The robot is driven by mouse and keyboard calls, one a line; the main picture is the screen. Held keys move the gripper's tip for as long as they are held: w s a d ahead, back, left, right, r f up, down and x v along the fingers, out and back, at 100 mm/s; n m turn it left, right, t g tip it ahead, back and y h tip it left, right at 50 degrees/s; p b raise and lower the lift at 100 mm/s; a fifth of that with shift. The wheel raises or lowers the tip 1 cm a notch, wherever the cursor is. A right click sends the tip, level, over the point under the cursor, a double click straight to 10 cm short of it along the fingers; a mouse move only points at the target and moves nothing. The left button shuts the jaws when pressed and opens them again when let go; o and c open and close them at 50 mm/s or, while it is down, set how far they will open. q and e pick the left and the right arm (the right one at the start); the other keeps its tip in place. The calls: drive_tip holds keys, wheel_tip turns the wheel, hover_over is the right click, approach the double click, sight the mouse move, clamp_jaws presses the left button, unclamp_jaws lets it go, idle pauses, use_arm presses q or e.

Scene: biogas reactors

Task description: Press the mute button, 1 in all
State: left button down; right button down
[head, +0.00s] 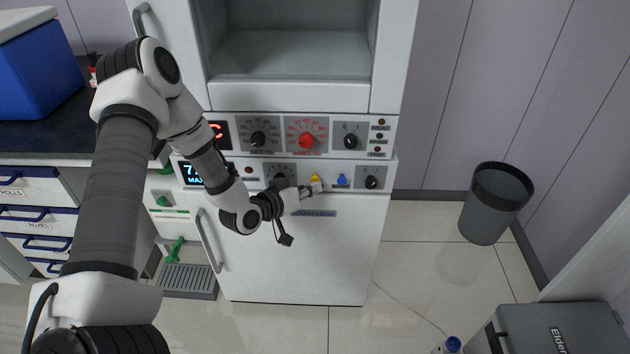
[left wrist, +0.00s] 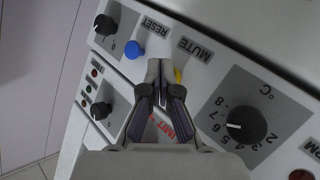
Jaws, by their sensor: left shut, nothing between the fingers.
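The mute button is a small yellow button (head: 315,177) on the lower control strip of the white cabinet (head: 310,250). In the left wrist view the yellow button (left wrist: 178,75) shows beside the fingertips under the MUTE label, partly hidden by a finger. My left gripper (head: 314,188) is shut and empty, with its tips at the strip close to the yellow button. It also shows in the left wrist view (left wrist: 160,68). I cannot tell whether the tips touch the button. My right gripper is in neither view.
A blue reset button (head: 341,180) sits just right of the yellow one. Black knobs (head: 371,182) flank the buttons, and a red knob (head: 306,140) is on the strip above. A dark bin (head: 494,205) stands at the right. The floor in front is mostly clear.

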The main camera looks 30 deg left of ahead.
use_arm(q)
drive_tip(key=shift+s+d, duration=0.35)
drive_tip(key=shift+s, duration=0.2)
drive_tip(key=shift+s+d, duration=0.45)
drive_tip(key=shift+s, duration=0.25)
drive_tip(key=shift+s+d, duration=0.4)
drive_tip(key=shift+s, duration=0.35)
drive_tip(key=shift+s+d, duration=0.45)
drive_tip(key=shift+s, duration=0.25)
